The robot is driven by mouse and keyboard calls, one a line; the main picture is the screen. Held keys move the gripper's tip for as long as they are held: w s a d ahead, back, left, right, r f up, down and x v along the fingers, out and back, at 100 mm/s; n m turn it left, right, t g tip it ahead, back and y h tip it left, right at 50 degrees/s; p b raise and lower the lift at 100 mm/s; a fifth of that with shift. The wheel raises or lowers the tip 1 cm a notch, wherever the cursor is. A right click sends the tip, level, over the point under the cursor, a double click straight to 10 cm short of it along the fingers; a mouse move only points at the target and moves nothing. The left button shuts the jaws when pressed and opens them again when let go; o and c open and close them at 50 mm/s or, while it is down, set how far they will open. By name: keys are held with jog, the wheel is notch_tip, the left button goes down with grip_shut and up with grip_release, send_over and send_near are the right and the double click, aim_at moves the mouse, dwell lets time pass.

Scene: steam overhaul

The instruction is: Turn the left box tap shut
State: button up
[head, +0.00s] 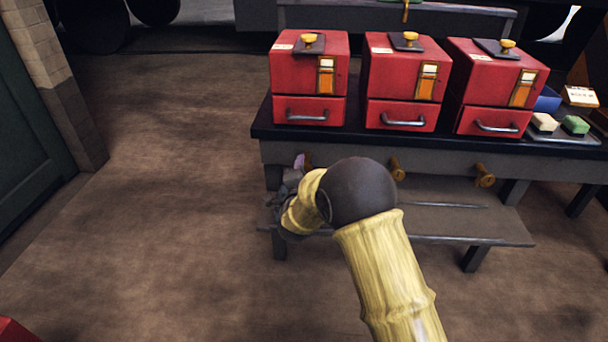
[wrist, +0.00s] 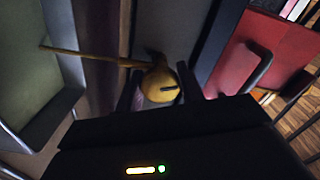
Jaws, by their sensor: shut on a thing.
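The left box tap (head: 307,159) is brass-coloured and sits on the bench's front face below the left red box (head: 309,80). Most of it is hidden in the head view by my gripper (head: 290,190). In the wrist view the tap's round yellow head (wrist: 158,84) is between my two fingers, which are shut on it. A dark slot-like mark shows on its face, and a thin yellowish bar runs left from it. The middle tap (head: 397,168) and right tap (head: 485,175) stand free on the same face.
The middle red box (head: 403,80) and right red box (head: 494,85) stand on the dark benchtop. A tray with soap-like blocks (head: 575,125) is at the right end. A low grey shelf (head: 450,222) runs below the taps. The floor to the left is clear.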

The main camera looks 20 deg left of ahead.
jog(key=m+b, duration=0.3)
jog(key=m, duration=0.2)
jog(key=shift+f, duration=0.1)
dwell(0.3)
jog(key=o, duration=0.9)
jog(key=shift+o, duration=0.2)
jog(key=shift+s, duration=0.1)
jog(key=p+v, duration=0.5)
jog(key=v, duration=1.2)
jog(key=shift+s, duration=0.15)
